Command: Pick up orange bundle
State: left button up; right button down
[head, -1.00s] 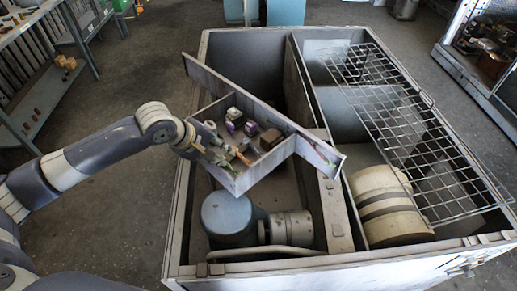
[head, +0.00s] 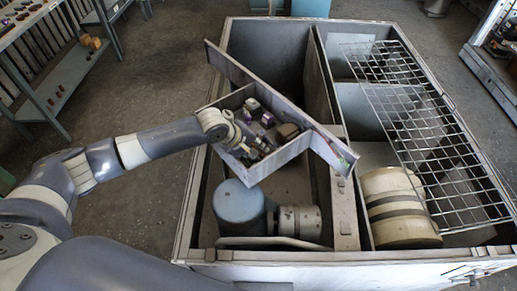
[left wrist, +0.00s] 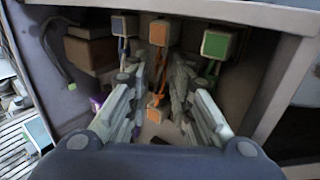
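The orange bundle (left wrist: 158,90) shows in the left wrist view as an orange block on the tray wall with orange strands hanging from it. My left gripper (left wrist: 157,78) is open, its two fingers on either side of the strands, with gaps visible. A blue bundle (left wrist: 124,26) is to the left and a green bundle (left wrist: 216,44) to the right. In the head view my left gripper (head: 240,146) is at the left part of a grey angled tray (head: 282,158); the orange bundle cannot be made out there. My right gripper is not in view.
The tray lies tilted across the open metal housing (head: 185,225), above a blue motor (head: 238,206). A wire grid (head: 420,125) and a cream drum (head: 400,208) are on the right. Purple and brown items (head: 287,131) sit in the tray near the gripper.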

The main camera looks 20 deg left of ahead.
pick_arm(q)
jog(key=shift+w+d+f, duration=0.1)
jog(key=shift+w+f, duration=0.05)
jog(key=shift+f, duration=0.1)
grip_shut()
